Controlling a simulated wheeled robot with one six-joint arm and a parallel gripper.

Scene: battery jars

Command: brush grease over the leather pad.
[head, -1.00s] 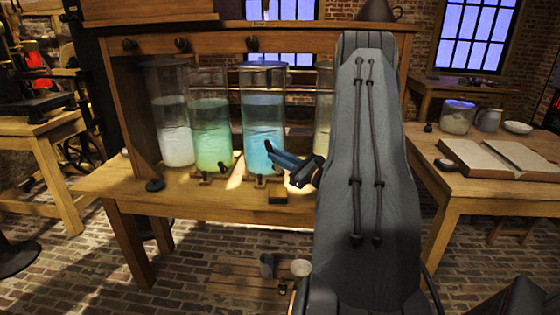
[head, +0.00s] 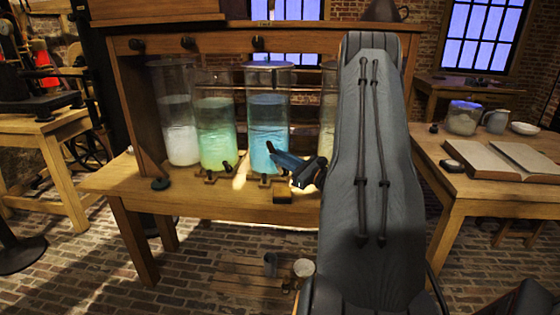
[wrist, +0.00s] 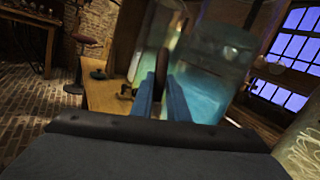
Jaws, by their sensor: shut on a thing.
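My gripper (head: 275,158) has blue fingers and reaches left in front of the blue jar, above the workbench. In the wrist view my gripper (wrist: 160,100) is shut on a dark slender thing (wrist: 161,66) standing up between the fingers. It may be the brush, but its bristles cannot be made out. A small brown block (head: 282,193) lies at the bench's front edge below the gripper. I cannot pick out the leather pad or the grease for certain.
The blue jar (head: 268,122), the green jar (head: 217,132) and a whitish jar (head: 178,130) stand on the workbench (head: 120,181); another is partly hidden by my arm. A dark disc (head: 160,184) lies at the left. A right-hand table holds an open book (head: 490,160).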

